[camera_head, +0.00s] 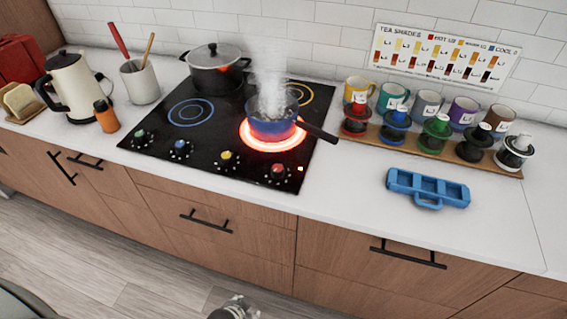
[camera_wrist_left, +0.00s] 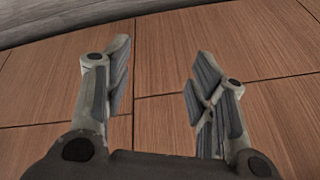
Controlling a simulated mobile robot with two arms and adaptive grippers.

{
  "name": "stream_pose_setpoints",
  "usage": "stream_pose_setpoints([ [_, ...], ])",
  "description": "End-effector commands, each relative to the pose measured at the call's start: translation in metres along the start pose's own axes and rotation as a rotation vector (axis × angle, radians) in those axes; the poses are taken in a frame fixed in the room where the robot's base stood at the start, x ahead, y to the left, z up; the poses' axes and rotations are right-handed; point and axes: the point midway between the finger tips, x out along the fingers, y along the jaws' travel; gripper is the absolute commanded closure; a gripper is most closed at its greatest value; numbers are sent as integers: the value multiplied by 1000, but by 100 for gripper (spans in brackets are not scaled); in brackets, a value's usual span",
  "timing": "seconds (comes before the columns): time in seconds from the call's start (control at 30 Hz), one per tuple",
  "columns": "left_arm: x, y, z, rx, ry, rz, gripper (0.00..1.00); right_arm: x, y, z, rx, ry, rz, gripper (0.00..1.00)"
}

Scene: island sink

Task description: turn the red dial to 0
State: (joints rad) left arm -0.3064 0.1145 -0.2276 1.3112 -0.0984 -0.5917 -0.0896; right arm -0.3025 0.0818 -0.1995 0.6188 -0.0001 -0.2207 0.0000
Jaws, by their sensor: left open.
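The red dial (camera_head: 278,172) is the rightmost of the knobs along the front edge of the black cooktop (camera_head: 215,168). The marks around it are too small to read. Behind it, a burner (camera_head: 290,144) glows orange-red under a steaming blue pan (camera_head: 270,127) whose dark handle points right. In the left wrist view my left gripper (camera_wrist_left: 163,58) is open and empty, with its fingers spread in front of wooden cabinet fronts. It is not at the dial.
Yellow (camera_head: 227,157), blue (camera_head: 180,147) and green (camera_head: 140,136) dials sit left of the red one. A black pot (camera_head: 214,75) stands at the back. A blue tray (camera_head: 428,188) and a row of colored stands (camera_head: 436,132) are at right. The counter (camera_head: 345,175) between is clear.

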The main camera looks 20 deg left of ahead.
Motion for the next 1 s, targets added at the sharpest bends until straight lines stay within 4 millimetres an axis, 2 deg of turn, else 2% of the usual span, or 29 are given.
stream_pose_setpoints([
  [0.03,-16,-9,-32,22,43,-19,48,0,0,0,0,1,0,48],
  [0.1,-40,-21,-70,50,92,-47,48,0,0,-1,0,1,0,48],
  [0.2,-81,-37,-119,85,162,-89,48,0,0,-1,0,2,0,48],
  [0.3,-122,-49,-156,108,220,-127,48,0,-1,-2,0,3,-1,48],
  [0.4,-157,-59,-181,125,266,-160,48,0,-2,-3,1,4,-2,48],
  [0.67,-237,-76,-226,160,375,-235,48,1,-3,-4,1,6,-4,48],
  [0.77,-276,-87,-266,237,487,-318,48,1,-3,-5,1,7,-4,48],
  [0.8,-286,-89,-286,290,542,-361,48,1,-3,-5,1,7,-4,48],
  [1.0,-327,-90,-367,543,771,-567,48,1,-3,-4,1,7,-3,48],
])
